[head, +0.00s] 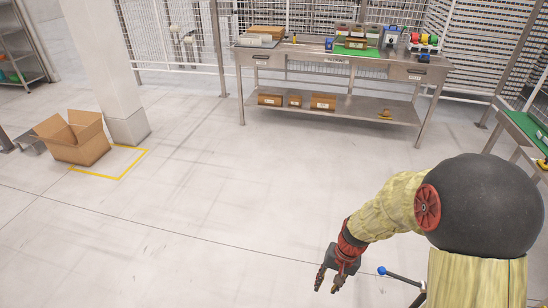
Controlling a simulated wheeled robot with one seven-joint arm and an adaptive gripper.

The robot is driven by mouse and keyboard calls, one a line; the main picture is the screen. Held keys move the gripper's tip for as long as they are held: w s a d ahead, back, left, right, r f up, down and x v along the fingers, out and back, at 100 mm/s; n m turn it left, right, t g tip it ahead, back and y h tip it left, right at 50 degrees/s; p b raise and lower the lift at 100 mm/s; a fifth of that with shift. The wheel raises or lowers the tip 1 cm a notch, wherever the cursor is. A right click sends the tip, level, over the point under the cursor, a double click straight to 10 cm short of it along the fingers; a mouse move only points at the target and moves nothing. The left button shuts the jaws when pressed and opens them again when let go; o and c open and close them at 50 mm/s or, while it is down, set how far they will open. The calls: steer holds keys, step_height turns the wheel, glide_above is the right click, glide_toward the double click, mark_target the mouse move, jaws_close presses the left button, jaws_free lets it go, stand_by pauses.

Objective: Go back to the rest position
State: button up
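My gripper (327,288) hangs over the bare floor at the lower middle of the head view, at the end of my arm. It points down, with its two dark fingers a little apart. I see nothing between the fingers. The arm is bent, with a yellowish sleeve, red rings and a large black rounded joint at the lower right. The gripper touches nothing that I can see.
A metal workbench (330,61) with boxes and tools stands at the back by a mesh fence. An open cardboard box (78,140) sits at the left beside a pillar (101,60). Another table (522,135) is at the right edge. The middle floor is clear.

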steer(key=s+r+n+t+p, duration=0.1)
steer(key=s+r, duration=0.3)
steer(key=r, duration=0.7)
steer(key=s+d+r+n+t+h+p, duration=0.1)
steer(key=s+r+t, duration=0.2)
steer(key=r, duration=0.9)
steer(key=s+d+r+n+t+h+p, duration=0.1)
steer(key=s+r, duration=0.5)
steer(key=r, duration=0.6)
steer(key=shift+s+d+n+t+p, duration=0.15)
steer(key=shift+s+n+t+p, duration=0.25)
steer(key=shift+t, duration=0.1)
